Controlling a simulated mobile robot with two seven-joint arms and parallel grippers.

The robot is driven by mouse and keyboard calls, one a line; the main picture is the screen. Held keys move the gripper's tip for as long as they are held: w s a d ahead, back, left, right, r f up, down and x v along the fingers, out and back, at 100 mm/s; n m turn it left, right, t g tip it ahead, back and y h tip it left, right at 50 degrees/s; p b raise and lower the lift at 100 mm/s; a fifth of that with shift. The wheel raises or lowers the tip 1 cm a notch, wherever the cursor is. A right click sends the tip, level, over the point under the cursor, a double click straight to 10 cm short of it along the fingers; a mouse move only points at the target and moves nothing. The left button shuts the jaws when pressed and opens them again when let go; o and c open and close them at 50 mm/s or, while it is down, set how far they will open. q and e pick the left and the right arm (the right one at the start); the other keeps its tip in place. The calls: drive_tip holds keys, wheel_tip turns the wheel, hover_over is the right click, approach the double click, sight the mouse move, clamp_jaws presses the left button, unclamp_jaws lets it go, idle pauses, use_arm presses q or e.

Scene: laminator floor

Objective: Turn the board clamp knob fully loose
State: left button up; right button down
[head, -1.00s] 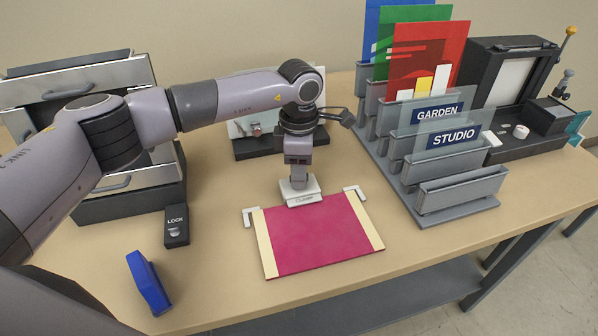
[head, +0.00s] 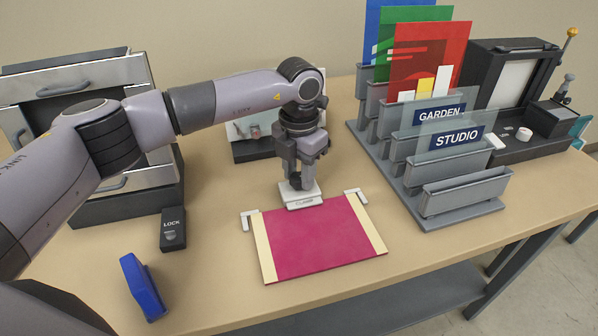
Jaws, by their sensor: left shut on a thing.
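The board clamp (head: 305,201) is a white block labelled CLAMP at the back edge of a magenta board (head: 318,238) with cream side strips. My left gripper (head: 298,181) points down over the clamp and is shut on its knob, which is mostly hidden by the fingers. My right gripper is not in view.
White corner brackets (head: 250,219) sit by the board's back corners. A black LOCK box (head: 173,229) and a blue block (head: 142,286) are at the left. A grey rack (head: 462,190) with sheets stands right. Drawers (head: 75,93) stand at back left.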

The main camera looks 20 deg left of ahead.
sight(299, 176)
use_arm(q)
drive_tip(key=shift+r+n, duration=0.15)
drive_tip(key=shift+n, duration=0.95)
drive_tip(key=o, duration=1)
drive_tip(key=shift+o, duration=0.2)
drive_tip(key=shift+r+b, duration=0.5)
drive_tip(key=shift+r, duration=3.05)
